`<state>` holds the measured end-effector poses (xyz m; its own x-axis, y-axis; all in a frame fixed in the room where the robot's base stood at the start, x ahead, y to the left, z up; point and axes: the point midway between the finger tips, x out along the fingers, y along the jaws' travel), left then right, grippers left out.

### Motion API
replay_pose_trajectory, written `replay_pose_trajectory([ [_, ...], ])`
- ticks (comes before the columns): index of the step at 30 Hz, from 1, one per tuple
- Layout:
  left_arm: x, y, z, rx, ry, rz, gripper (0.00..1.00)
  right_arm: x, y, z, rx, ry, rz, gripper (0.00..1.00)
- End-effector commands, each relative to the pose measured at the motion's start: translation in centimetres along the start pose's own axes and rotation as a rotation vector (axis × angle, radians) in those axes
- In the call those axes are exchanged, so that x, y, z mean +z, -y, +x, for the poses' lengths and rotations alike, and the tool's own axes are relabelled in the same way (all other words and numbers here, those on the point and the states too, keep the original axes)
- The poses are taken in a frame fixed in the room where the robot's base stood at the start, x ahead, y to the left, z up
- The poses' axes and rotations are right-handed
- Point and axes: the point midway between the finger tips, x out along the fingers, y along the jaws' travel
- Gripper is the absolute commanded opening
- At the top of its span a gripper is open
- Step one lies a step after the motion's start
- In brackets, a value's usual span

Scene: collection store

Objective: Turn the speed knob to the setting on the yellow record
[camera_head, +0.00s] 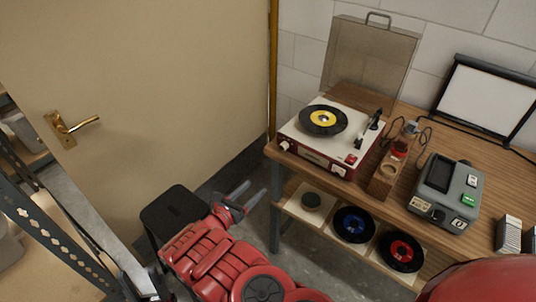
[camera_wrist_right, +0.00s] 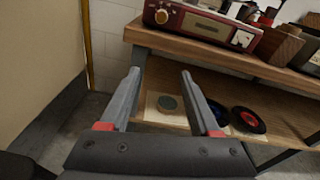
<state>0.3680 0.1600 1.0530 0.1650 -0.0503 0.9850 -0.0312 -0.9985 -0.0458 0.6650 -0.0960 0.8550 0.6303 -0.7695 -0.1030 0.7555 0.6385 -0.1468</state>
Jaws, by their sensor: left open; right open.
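The turntable (camera_head: 310,150) stands on the wooden table with its clear lid raised. A black record with a yellow label (camera_head: 323,118) lies on it; the label's print is too small to read. A round knob (camera_head: 284,146) is at its front left and another (camera_head: 338,171) at its front right; I cannot tell their markings. The left one shows gold in the right wrist view (camera_wrist_right: 161,16). My right gripper (camera_head: 248,191) is open and empty, apart from the table, left of its leg and lower than the turntable. My left gripper is not in view.
On the lower shelf lie a green disc (camera_head: 311,200), a blue-label record (camera_head: 354,224) and a red-label record (camera_head: 401,251). A wooden block (camera_head: 384,184) and a grey device (camera_head: 446,195) stand right of the turntable. A black stool (camera_head: 172,208) and metal rack (camera_head: 62,250) are at left.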

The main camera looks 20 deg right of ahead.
Motion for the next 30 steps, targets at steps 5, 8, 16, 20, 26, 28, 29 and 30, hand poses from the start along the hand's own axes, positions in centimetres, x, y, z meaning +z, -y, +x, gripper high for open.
replay_pose_trajectory([
  [5,0.0,0.0,0.0,0.0,0.0,0.0,0.5,3.9,0.0,-0.9,-0.005,0.11,-0.052,0.63],
  [8,-0.1,0.0,0.3,0.0,0.0,0.0,0.5,4.1,0.1,0.1,-0.006,0.113,-0.054,0.63],
  [16,-0.2,0.1,1.3,0.0,0.0,0.0,0.5,4.6,0.2,5.9,-0.008,0.111,-0.05,0.63],
  [20,-0.2,0.1,1.2,0.0,0.0,0.0,0.5,4.8,0.1,8.8,-0.008,0.11,-0.048,0.63],
  [26,-0.1,0.0,0.6,0.0,0.0,0.0,0.5,4.9,0.1,12.9,-0.007,0.108,-0.05,0.63],
  [28,0.0,0.0,0.2,0.0,0.0,0.0,0.5,5.1,0.1,14.1,-0.007,0.109,-0.048,0.63],
  [29,0.0,0.0,0.0,0.0,0.0,0.0,0.5,5.2,0.1,14.5,-0.007,0.109,-0.047,0.63],
  [30,0.0,0.0,-0.1,0.0,0.0,0.0,0.5,5.2,0.1,15.0,-0.006,0.108,-0.049,0.63],
])
